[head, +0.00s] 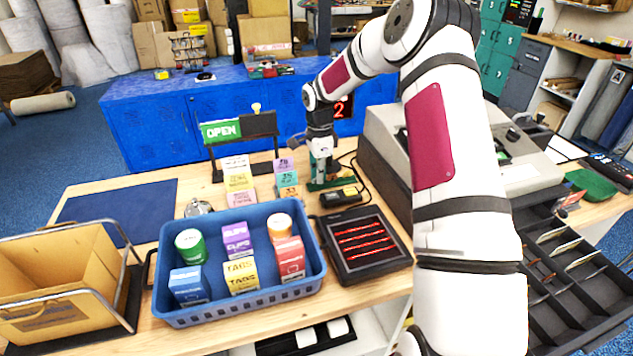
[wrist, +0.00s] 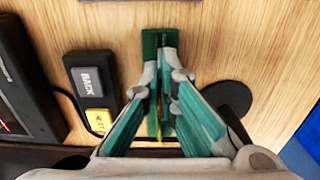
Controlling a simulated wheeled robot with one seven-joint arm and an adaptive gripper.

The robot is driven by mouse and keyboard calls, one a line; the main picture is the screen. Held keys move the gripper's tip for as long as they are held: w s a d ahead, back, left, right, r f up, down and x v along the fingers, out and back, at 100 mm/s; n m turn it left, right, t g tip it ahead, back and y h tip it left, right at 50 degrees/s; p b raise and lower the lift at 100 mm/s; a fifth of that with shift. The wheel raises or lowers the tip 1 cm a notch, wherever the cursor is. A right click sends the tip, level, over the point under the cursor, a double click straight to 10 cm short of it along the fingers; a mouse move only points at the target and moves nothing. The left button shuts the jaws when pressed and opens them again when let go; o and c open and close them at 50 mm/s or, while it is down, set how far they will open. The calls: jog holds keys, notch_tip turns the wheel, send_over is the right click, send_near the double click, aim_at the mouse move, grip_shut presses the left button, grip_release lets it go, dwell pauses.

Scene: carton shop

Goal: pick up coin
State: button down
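I cannot make out the coin clearly in either view. My gripper (wrist: 164,78) points down at the table, with its two teal-padded fingers slanting in towards each other in the wrist view. Between the fingertips is a narrow green holder (wrist: 152,42) with upright walls and a slot. A thin orange-yellow sliver shows between the fingers, too small to identify. In the head view my gripper (head: 320,172) is low over the green base (head: 332,184) behind the dark tablet. I cannot tell whether the fingers are shut on anything.
A two-button pad (wrist: 90,90) lies just left of the fingers in the wrist view. In the head view, a dark tablet (head: 362,272), a blue basket (head: 240,310) of small boxes, an OPEN sign (head: 221,131) and a cash register (head: 385,137) stand nearby.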

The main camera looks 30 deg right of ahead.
jog(key=shift+r, duration=0.1)
jog(key=shift+r, duration=0.5)
notch_tip(320, 180, up, 2)
jog(key=shift+w+r+b, duration=0.1)
jog(key=shift+b, duration=0.4)
jog(key=s, duration=0.5)
jog(key=s+d+r, duration=0.1)
jog(key=s, duration=0.8)
jog(key=shift+s+d+r, duration=0.2)
jog(key=shift+s+r, duration=0.05)
jog(key=shift+s, duration=0.05)
jog(key=shift+s+d, duration=0.1)
jog(key=shift+s, duration=0.7)
